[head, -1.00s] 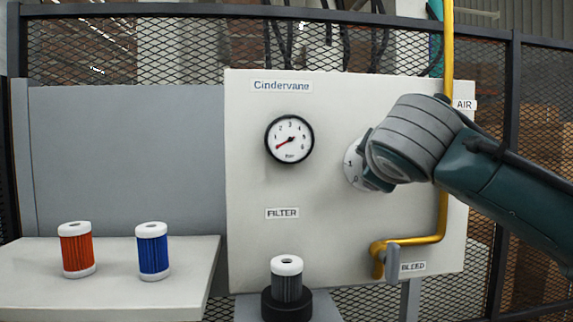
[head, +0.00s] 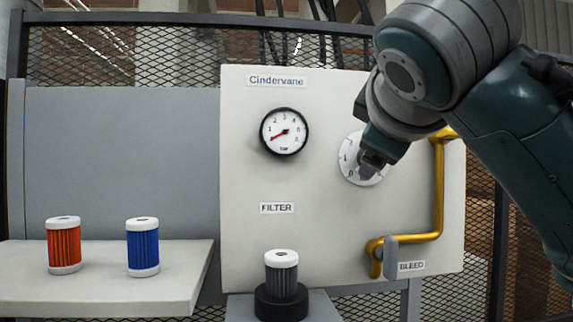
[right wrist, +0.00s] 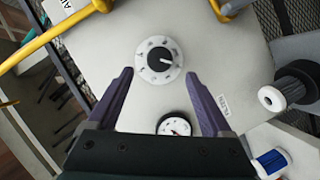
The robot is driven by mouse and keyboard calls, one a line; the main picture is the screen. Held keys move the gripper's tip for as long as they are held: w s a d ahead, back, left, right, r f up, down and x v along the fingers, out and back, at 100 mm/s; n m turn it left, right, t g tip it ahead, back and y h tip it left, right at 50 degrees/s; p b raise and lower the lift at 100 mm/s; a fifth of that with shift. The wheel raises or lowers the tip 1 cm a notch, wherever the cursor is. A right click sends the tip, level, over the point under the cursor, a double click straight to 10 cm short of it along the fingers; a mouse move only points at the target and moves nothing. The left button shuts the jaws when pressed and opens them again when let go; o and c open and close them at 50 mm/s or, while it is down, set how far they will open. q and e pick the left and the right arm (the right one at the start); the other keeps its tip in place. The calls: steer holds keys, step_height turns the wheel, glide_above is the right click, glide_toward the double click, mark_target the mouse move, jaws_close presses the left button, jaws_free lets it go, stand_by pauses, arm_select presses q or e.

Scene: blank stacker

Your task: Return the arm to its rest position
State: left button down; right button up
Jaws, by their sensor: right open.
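My right arm comes in from the right in the head view, with its right gripper (head: 372,160) in front of the white dial (head: 348,158) and partly covering it. In the right wrist view the two purple fingers of the right gripper (right wrist: 157,76) are spread with nothing between them. The dial (right wrist: 147,70) with its black knob lies beyond the fingertips, apart from them. The knob's white mark points right in that view. My left gripper is not in view.
The panel (head: 240,180) carries a round gauge (head: 284,132), its red needle low, and a yellow pipe (head: 438,200) with a grey bleed handle (head: 391,249). A grey filter (head: 281,278) stands below. Orange (head: 64,247) and blue (head: 142,248) filters stand on a shelf (head: 100,290).

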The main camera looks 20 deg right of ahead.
steer(key=shift+v, duration=0.8)
steer(key=shift+f, duration=0.1)
steer(key=s+a+f+g+y, duration=0.2)
steer(key=s+f+y, duration=0.15)
steer(key=f, duration=0.75)
steer(key=s+a+f+g+y, duration=0.2)
steer(key=s+a+f, duration=0.15)
steer(key=f, duration=0.65)
steer(key=s+a+f+m+g+y, duration=0.1)
steer(key=s+f+g, duration=0.1)
steer(key=s+f, duration=0.4)
steer(key=s+a+f+m+g+y, duration=0.2)
steer(key=s+f, duration=0.4)
steer(key=s, duration=0.6)
steer(key=shift+f+g, duration=0.3)
steer(key=shift+g, duration=0.4)
